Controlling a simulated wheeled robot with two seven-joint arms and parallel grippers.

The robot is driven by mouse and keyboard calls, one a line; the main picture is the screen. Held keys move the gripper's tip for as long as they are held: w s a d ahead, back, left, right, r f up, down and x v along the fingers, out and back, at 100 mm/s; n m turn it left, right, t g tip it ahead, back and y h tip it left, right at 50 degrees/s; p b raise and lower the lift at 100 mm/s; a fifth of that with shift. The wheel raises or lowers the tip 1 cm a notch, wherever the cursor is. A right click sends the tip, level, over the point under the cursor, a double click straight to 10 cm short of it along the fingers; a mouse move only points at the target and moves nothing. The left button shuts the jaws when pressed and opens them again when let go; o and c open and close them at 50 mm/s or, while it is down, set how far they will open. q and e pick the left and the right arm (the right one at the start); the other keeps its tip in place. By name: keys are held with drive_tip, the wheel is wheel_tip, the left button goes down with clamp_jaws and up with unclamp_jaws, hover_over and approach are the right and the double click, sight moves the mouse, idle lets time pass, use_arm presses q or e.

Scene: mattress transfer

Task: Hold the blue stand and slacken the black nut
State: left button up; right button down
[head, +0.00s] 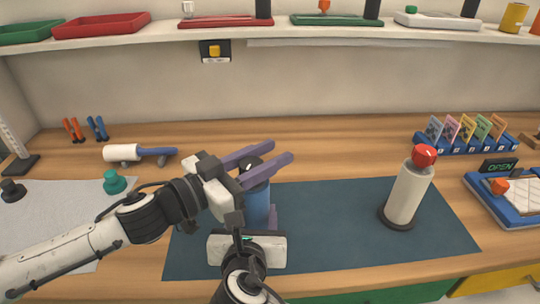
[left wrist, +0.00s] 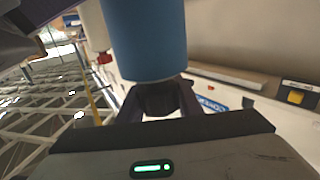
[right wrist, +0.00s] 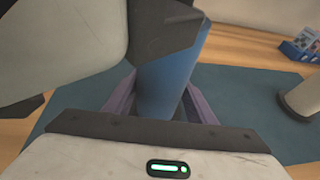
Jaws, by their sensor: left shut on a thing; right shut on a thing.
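The blue stand (head: 257,204) is an upright cylinder on the dark blue mat, with the black nut (head: 250,164) at its top. My left gripper (head: 281,150) reaches across the top, its purple fingers shut on either side of the nut. In the left wrist view the black nut (left wrist: 158,98) sits between the fingers, against the end of the blue stand (left wrist: 147,40). My right gripper (head: 256,216) is low at the front, shut on the stand's body. In the right wrist view its fingers flank the blue stand (right wrist: 165,85). The stand's base is mostly hidden.
A white cylinder with a red top (head: 408,188) stands on the mat (head: 330,225) at right; the mat between is clear. A blue card rack (head: 470,144) and clipboard tray (head: 512,196) lie further right. A white-and-blue roller (head: 140,153) and green knob (head: 114,182) lie left.

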sight(241, 169)
use_arm(q)
drive_tip(key=shift+w, duration=0.1)
drive_tip(key=o, duration=1)
drive_tip(key=shift+o, duration=0.2)
drive_tip(key=shift+a, duration=0.1)
drive_tip(key=v, duration=1.2)
drive_tip(key=shift+r, duration=0.1)
